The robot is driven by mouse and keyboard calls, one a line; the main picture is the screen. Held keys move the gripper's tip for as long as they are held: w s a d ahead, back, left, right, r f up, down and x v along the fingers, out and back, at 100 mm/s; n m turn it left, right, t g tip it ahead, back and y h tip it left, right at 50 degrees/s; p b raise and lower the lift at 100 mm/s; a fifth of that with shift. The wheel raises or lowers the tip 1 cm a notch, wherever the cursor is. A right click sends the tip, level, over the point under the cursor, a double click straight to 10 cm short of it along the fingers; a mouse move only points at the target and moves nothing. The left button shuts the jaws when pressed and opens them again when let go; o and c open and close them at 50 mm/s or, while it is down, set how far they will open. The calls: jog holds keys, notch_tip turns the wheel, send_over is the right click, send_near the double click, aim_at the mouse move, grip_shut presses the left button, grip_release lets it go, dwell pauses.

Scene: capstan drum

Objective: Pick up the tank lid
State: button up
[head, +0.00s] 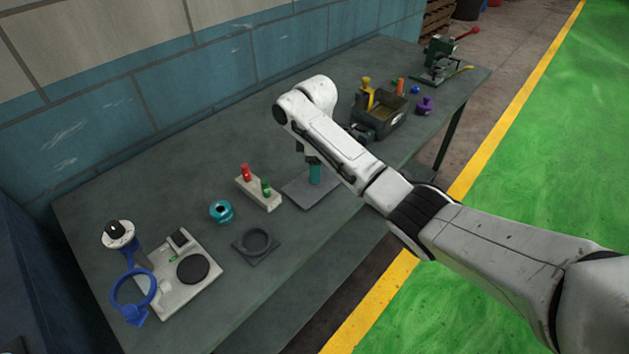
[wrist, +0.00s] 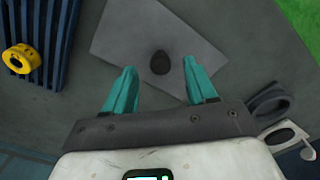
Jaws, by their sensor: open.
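The flat grey plate (wrist: 130,30) with a dark round knob (wrist: 160,62) at its middle looks like the tank lid. In the head view the plate (head: 298,192) lies on the bench under my gripper, and its knob is hidden. My gripper (wrist: 158,68) is open and empty, pointing down over the plate. In the wrist view the knob shows in the gap between its two teal fingers, apart from both. Only a little of the teal fingers (head: 315,174) shows in the head view, below my arm.
A cream block (head: 258,195) with red and green pieces, a teal knob (head: 221,211) and a dark ring holder (head: 256,243) stand left of the plate. A dark bin (head: 378,127) and yellow bottle (head: 367,90) stand right. The pale fixture (head: 188,297) is farther left.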

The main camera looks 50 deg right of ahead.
jog(key=shift+f, duration=1.3)
jog(key=shift+c, duration=0.4)
grip_shut()
